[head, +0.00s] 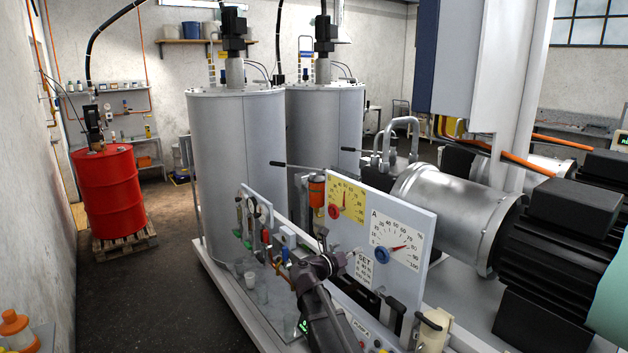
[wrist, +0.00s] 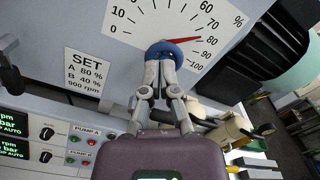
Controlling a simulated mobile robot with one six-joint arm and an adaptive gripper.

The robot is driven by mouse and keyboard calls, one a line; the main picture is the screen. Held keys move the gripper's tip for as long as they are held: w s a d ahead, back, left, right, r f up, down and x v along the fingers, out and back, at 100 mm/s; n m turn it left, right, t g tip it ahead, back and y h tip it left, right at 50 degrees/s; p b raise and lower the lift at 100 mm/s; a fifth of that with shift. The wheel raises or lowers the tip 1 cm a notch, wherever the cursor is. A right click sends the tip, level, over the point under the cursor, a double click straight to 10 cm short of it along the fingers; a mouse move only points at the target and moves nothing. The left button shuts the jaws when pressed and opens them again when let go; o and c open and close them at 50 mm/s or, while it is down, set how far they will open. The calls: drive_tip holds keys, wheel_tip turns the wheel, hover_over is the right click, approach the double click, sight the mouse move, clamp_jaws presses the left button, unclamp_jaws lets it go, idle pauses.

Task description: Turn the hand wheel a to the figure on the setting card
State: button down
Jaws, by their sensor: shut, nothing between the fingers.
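Hand wheel A is a small blue wheel at the hub of the white percent dial (wrist: 185,22). In the wrist view the blue wheel (wrist: 178,46) shows behind my fingertips; in the head view the wheel (head: 381,255) is small. The dial's red pointer (head: 398,248) lies at about 80. The setting card (wrist: 88,75) reads SET, A 80 %, B 40 %, 900 rpm. My gripper (wrist: 160,62) is shut and empty, its fingertips in front of the wheel. I cannot tell whether they touch it.
A yellow dial (head: 347,196) with a red wheel sits left of dial A. Pump A and B knobs and buttons (wrist: 60,143) are below the card. Grey tanks (head: 235,170) stand behind the panel, and a large motor (head: 560,250) is on the right.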

drive_tip(key=shift+d, duration=0.1)
drive_tip(key=x, duration=0.7)
idle(0.4)
drive_tip(key=shift+s+f+b, duration=0.2)
drive_tip(key=shift+f+b, duration=0.15)
idle(1.0)
drive_tip(key=shift+s+d+r, duration=0.1)
drive_tip(key=shift+s+d, duration=0.15)
drive_tip(key=shift+s, duration=0.1)
idle(0.7)
drive_tip(key=shift+w+r+p, duration=0.1)
drive_tip(key=shift+r+p, duration=0.15)
drive_tip(key=shift+p, duration=0.15)
drive_tip(key=shift+w+a+r, duration=0.1)
drive_tip(key=shift+a+r, duration=0.05)
drive_tip(key=shift+r, duration=0.05)
drive_tip(key=shift+a, duration=0.1)
drive_tip(key=shift+v, duration=2.9)
